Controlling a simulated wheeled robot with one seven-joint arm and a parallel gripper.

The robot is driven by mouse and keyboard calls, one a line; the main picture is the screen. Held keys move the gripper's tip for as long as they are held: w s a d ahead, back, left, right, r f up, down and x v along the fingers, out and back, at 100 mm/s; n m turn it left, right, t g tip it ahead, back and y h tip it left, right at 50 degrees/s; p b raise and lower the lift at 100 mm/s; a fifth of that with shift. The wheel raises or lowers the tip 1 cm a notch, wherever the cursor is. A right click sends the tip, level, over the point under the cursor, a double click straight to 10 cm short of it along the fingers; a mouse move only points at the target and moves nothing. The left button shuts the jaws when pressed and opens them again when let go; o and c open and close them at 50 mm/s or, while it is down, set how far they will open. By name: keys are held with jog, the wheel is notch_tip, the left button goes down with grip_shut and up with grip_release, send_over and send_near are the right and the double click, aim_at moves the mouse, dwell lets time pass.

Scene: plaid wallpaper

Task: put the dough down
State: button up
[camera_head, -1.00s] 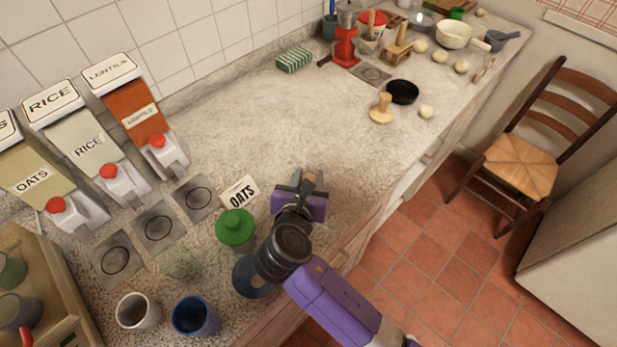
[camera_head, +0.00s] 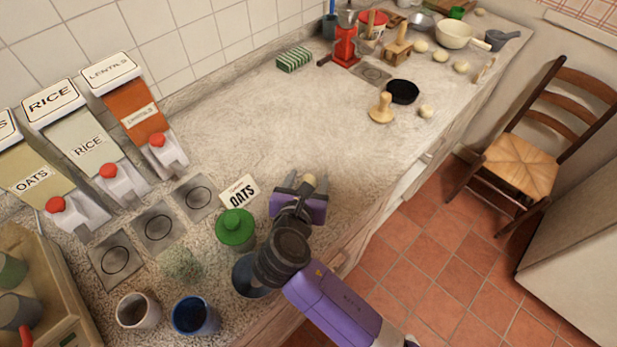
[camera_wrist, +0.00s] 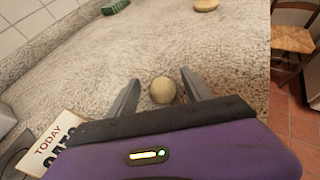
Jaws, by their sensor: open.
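A small pale dough ball (camera_head: 309,179) is at the tips of my gripper (camera_head: 306,183), over the front part of the counter (camera_head: 285,120). In the wrist view the dough ball (camera_wrist: 163,91) sits between my two spread fingers (camera_wrist: 161,80), with a gap on each side, and appears to rest on the counter. My gripper is open. Its purple body hides the counter just below it.
An OATS card (camera_head: 238,190) and a green-lidded jar (camera_head: 235,228) stand close left of my gripper. A wooden stamp-like tool (camera_head: 381,108), a black dish (camera_head: 402,91) and another pale ball (camera_head: 426,111) lie farther back. The counter between is clear.

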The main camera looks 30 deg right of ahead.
jog(key=v, duration=1.1)
